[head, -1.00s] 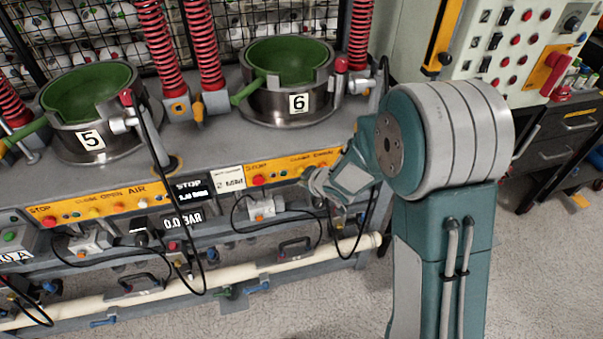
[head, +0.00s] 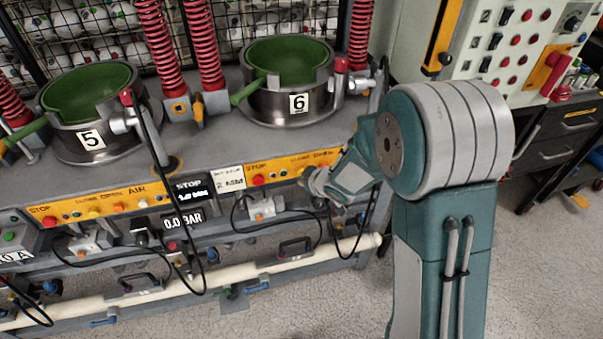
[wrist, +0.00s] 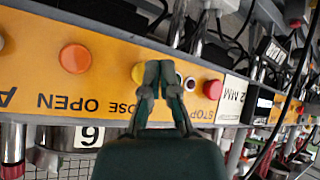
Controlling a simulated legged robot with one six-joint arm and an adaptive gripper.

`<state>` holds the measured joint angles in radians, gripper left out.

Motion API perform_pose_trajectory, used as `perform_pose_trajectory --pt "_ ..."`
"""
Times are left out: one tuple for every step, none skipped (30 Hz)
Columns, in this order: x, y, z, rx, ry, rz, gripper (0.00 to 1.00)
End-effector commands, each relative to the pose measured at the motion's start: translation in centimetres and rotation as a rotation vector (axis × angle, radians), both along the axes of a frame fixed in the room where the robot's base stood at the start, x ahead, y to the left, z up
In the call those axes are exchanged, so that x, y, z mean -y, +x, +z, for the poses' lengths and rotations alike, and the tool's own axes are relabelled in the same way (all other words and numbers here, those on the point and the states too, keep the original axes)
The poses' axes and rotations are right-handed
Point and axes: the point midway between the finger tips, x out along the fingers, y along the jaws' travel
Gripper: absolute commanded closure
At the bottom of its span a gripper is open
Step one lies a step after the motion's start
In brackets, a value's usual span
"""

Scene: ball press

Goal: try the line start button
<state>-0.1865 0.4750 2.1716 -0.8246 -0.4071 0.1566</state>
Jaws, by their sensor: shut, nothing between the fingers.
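The orange control strip of station 6 (head: 238,183) carries a red STOP button (head: 258,180), which also shows in the wrist view (wrist: 212,89). The wrist view is upside down. It shows a yellow button (wrist: 138,72) by CLOSE, an orange button (wrist: 75,58) by OPEN, and small dark fittings (wrist: 189,83) near STOP. I can read no line start label. My gripper (head: 305,177) is at the strip's right part. In the wrist view its fingers (wrist: 161,66) are shut and empty, overlapping the strip between the yellow button and the small fittings. Contact cannot be told.
Press pots 5 (head: 92,143) and 6 (head: 299,103) stand above the strip. A box at far left has a green button (head: 10,236). A switch panel (head: 520,45) is at upper right. Black cables and a pale pipe (head: 240,275) run below.

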Motion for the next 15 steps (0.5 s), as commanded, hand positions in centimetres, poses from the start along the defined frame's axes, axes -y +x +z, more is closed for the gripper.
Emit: perform_pose_trajectory --pt "-0.02 0.12 0.02 0.0 0.0 0.0 1.0" --pt "-0.04 0.2 0.04 0.0 0.0 0.0 1.0" --pt "-0.06 0.33 0.07 0.0 0.0 0.0 1.0" --pt "-0.08 0.44 0.08 0.0 0.0 0.0 1.0" --pt "-0.11 0.52 0.1 0.0 -0.001 0.001 1.0" --pt "-0.13 0.63 0.13 0.0 -0.001 0.001 1.0" --pt "-0.13 0.67 0.15 0.0 -0.001 0.001 1.0" --pt "-0.14 0.7 0.16 0.0 -0.001 0.001 1.0" --pt "-0.14 0.7 0.16 0.0 -0.001 0.001 1.0" --pt "-0.14 0.69 0.17 0.0 -0.001 0.001 1.0" --pt "-0.13 0.68 0.16 0.0 0.0 0.0 1.0" --pt "-0.13 0.68 0.16 0.0 -0.001 0.001 1.0" --pt "-0.13 0.68 0.16 0.0 0.0 0.0 1.0" --pt "-0.13 0.68 0.16 0.0 0.0 0.0 1.0" --pt "-0.14 0.69 0.15 0.0 0.0 0.0 1.0"
